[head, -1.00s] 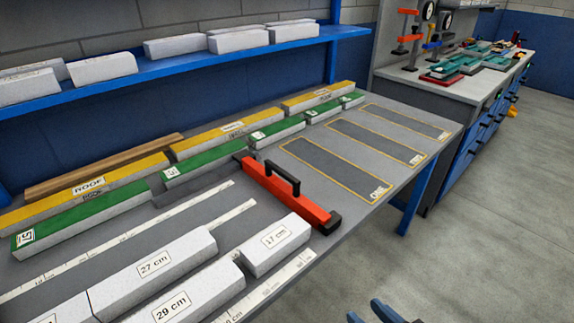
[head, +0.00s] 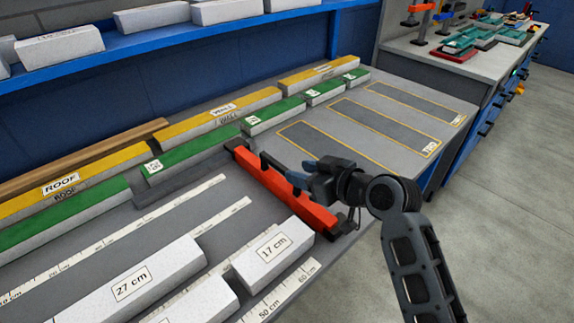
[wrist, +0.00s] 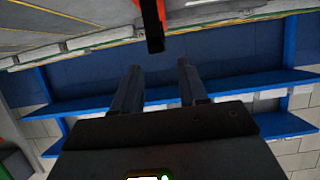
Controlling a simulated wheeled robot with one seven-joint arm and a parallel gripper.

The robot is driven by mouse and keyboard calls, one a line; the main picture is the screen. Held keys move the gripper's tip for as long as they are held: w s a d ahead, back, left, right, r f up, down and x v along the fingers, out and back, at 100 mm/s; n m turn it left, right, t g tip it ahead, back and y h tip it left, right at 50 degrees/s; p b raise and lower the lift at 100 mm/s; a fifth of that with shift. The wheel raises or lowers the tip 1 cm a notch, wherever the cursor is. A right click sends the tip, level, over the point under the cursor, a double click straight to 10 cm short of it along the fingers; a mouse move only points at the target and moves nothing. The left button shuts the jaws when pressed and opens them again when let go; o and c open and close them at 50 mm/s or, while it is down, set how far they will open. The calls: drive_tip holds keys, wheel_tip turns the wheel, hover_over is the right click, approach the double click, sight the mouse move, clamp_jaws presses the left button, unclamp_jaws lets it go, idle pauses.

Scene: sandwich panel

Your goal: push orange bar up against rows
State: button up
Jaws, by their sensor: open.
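The orange-red bar (head: 290,195), with black ends and a black handle on top, lies across the grey bench. Its far end is close to the front of the green row (head: 195,152); I cannot tell whether they touch. The yellow row (head: 222,117) lies behind the green row. My gripper (head: 296,171) is open over the bar's right part, beside the handle, which it partly hides. In the wrist view its two fingers (wrist: 158,70) stand apart with nothing between them. The bar (wrist: 150,14) and its black end show there beyond the fingertips.
White blocks marked 27 cm (head: 135,285) and 17 cm (head: 273,250) lie in front, left of the bar, among ruler strips. A blue shelf (head: 170,50) with white blocks runs behind the bench.

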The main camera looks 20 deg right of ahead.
sight(283, 167)
drive_tip(key=x, duration=0.5)
drive_tip(key=shift+w+a+f, duration=0.15)
drive_tip(key=shift+w+f, duration=0.05)
drive_tip(key=shift+w, duration=0.15)
clamp_jaws()
idle(0.3)
